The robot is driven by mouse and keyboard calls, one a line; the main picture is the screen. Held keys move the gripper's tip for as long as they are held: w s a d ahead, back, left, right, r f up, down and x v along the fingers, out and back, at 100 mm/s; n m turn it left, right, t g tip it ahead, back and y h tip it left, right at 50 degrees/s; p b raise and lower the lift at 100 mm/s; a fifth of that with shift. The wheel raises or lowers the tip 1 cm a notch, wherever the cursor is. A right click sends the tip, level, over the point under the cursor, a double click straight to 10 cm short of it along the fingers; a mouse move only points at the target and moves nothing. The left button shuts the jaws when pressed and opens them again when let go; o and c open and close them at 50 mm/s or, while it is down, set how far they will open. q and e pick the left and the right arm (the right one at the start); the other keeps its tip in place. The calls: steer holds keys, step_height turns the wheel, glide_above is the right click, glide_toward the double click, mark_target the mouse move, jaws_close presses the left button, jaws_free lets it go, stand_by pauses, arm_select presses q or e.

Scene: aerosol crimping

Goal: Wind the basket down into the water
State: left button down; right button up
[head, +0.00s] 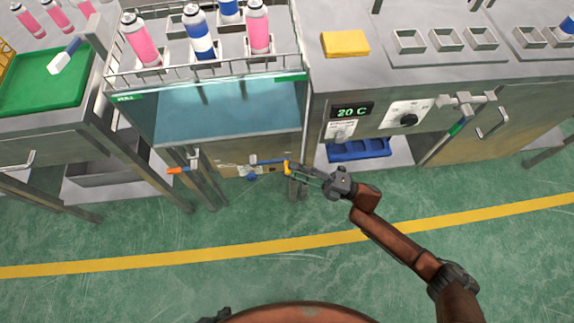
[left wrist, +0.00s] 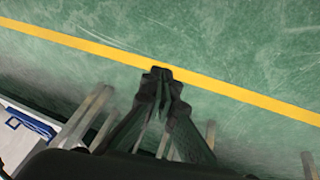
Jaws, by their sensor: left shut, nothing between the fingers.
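The wire basket (head: 205,72) hangs above the water (head: 230,110) in the bath and carries several pink or blue-and-white cans (head: 200,38). On the bath's front is a blue bar (head: 268,161) with a yellow end (head: 288,168) that looks like a crank. My right gripper (head: 296,174) is right at the yellow end; whether its fingers close around it is too small to tell. My left gripper (head: 216,316) barely shows at the bottom edge. In the left wrist view it (left wrist: 160,80) is shut and empty, pointing down over the floor, away from the bath.
An orange-tipped lever (head: 178,170) sticks out at the bath's front left. A control panel reading 20 C (head: 351,111) and a yellow sponge (head: 345,43) are on the right. A blue bin (head: 358,149) sits below. The green floor in front is clear apart from table legs.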

steer(key=shift+x, duration=1.3)
steer(key=shift+c, duration=0.4)
jaws_close()
steer(key=shift+f, duration=0.1)
